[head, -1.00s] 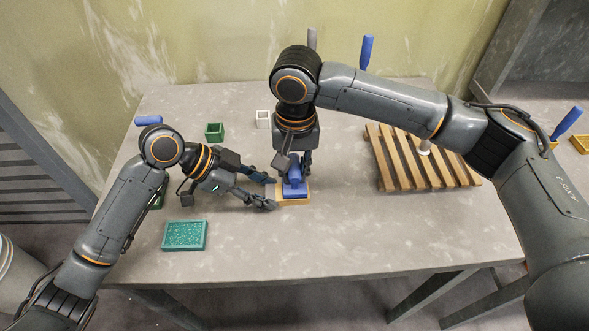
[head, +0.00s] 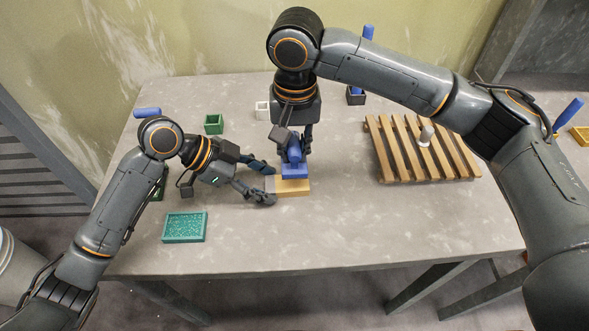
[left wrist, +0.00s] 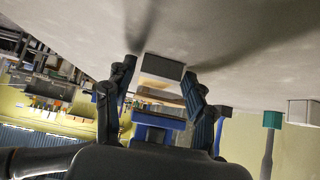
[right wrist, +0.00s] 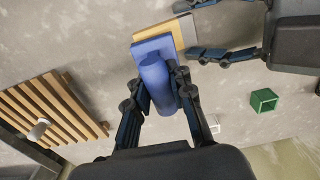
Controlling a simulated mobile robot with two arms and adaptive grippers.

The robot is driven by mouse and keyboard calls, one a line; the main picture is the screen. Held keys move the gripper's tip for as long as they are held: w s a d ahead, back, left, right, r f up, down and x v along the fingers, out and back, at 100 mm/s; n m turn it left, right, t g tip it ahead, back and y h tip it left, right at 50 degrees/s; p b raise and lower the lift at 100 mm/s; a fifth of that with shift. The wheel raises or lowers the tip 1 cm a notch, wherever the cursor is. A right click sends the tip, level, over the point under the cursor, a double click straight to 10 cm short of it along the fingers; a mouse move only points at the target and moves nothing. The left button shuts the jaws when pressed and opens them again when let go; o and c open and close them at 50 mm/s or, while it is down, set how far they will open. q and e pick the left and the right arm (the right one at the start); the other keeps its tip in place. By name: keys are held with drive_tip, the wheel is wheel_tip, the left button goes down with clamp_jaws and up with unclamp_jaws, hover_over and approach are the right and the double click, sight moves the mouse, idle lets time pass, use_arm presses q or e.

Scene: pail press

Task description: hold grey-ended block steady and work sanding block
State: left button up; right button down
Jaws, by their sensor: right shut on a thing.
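The tan wooden block (head: 293,187) lies on the table, its grey end (head: 270,184) to the left. My left gripper (head: 271,185) reaches in from the left, fingers apart on either side of the grey end. In the left wrist view the grey end (left wrist: 162,67) sits between the fingers, with a narrow gap at the left finger; contact at the right one is unclear. My right gripper (right wrist: 160,88) is shut on the upright handle of the blue sanding block (right wrist: 150,48). The sanding block's base overlaps the wooden block's far part; whether they touch is unclear.
A teal textured pad (head: 185,227) lies at the front left. Small green (head: 214,123) and white (head: 262,110) open boxes stand behind the grippers. A slatted wooden rack (head: 398,150) with a white-topped piece lies to the right.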

use_arm(q)
drive_tip(key=shift+o, duration=0.2)
drive_tip(key=v, duration=1.2)
